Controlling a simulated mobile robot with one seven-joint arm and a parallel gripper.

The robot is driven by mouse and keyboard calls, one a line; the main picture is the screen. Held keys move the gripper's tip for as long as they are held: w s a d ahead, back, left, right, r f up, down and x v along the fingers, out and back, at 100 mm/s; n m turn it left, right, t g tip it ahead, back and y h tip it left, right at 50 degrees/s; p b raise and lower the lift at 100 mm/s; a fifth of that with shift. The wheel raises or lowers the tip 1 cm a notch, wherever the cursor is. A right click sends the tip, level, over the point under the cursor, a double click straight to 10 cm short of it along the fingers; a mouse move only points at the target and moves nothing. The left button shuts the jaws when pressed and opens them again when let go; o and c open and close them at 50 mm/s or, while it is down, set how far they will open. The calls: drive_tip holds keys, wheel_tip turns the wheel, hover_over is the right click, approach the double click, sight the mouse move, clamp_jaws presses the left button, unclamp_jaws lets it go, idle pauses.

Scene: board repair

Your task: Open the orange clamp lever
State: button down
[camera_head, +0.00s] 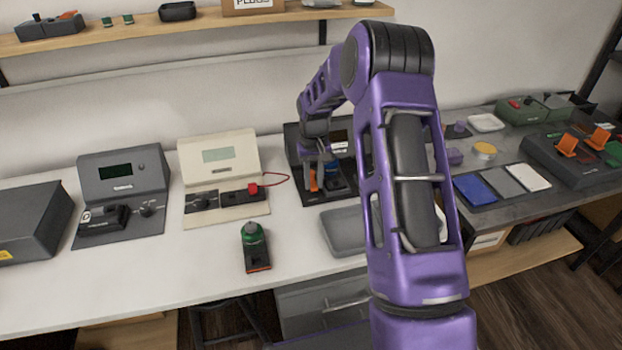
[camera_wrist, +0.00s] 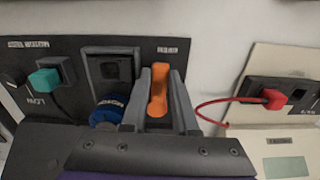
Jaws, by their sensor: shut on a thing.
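The orange clamp lever (camera_wrist: 158,92) stands out from the dark panel (camera_wrist: 75,52) in the wrist view, between my two grey fingers. My gripper (camera_wrist: 160,76) is shut on the lever. In the head view the lever (camera_head: 314,183) shows as a small orange patch under my gripper (camera_head: 316,166), at the left side of the dark device (camera_head: 296,150). My arm and wrist hide much of that device there. A blue round part (camera_wrist: 107,112) sits beside the fingers in the wrist view. The lever's base and exact angle are hard to tell.
A teal plug (camera_wrist: 45,82) is on the same panel. A red plug (camera_wrist: 272,98) with a red cable is on the neighbouring cream device (camera_head: 224,165). A grey tray (camera_head: 344,231) and a green-topped part (camera_head: 254,247) stand in front. The white bench's front left is clear.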

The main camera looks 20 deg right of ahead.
sight(314, 184)
drive_tip(key=shift+d+n, duration=0.2)
drive_tip(key=shift+n, duration=0.2)
drive_tip(key=c, duration=0.7)
unclamp_jaws()
wheel_tip(314, 184, up, 18)
drive_tip(key=shift+f+p, duration=0.25)
drive_tip(key=shift+p, duration=0.85)
drive_tip(key=shift+a, duration=0.1)
